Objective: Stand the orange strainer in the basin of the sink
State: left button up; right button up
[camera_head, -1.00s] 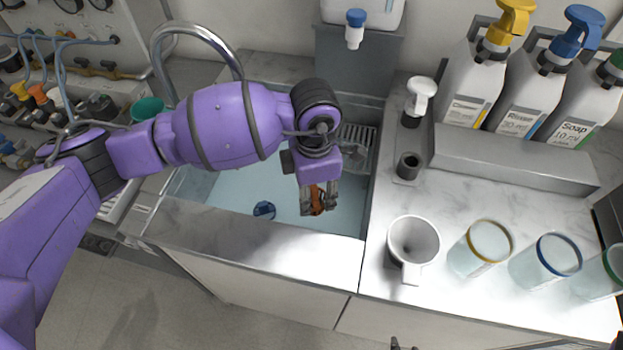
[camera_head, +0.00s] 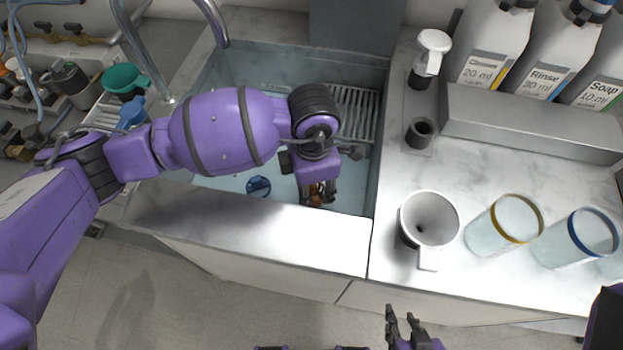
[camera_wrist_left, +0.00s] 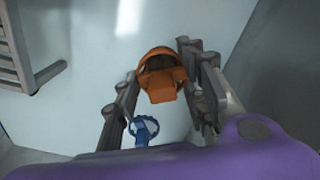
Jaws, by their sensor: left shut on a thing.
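The orange strainer (camera_wrist_left: 163,72) is between the fingers of my left gripper (camera_wrist_left: 158,82) in the left wrist view. In the head view, my left gripper (camera_head: 318,197) points down inside the sink basin (camera_head: 230,184), near its front right, shut on the strainer, of which only a small orange patch (camera_head: 314,198) shows. The basin floor shows below the strainer in the wrist view; I cannot tell whether they touch. My right gripper (camera_head: 403,322) is at the bottom of the head view, its fingers apart and empty.
A blue strainer (camera_head: 258,186) lies in the basin, left of my left gripper. A grey rack (camera_head: 356,112) is at the basin's back right. A white funnel-like cup (camera_head: 429,218) and rimmed beakers (camera_head: 504,226) stand on the right counter. A green strainer (camera_head: 124,79) is at the left.

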jog(key=shift+s, duration=0.15)
pick_arm(q)
jog(key=shift+f+b, duration=0.3)
jog(key=shift+f, duration=0.15)
jog(key=shift+f+b, duration=0.4)
jog(key=shift+f, duration=0.5)
pick_arm(e)
jog(key=shift+s+f, duration=0.2)
jog(key=shift+f, duration=0.3)
jog(key=shift+s+f, duration=0.2)
jog(key=shift+f, duration=0.25)
pick_arm(q)
jog(key=o, duration=0.8)
jog(key=shift+o, duration=1.1)
pick_arm(e)
jog(key=shift+s, duration=0.35)
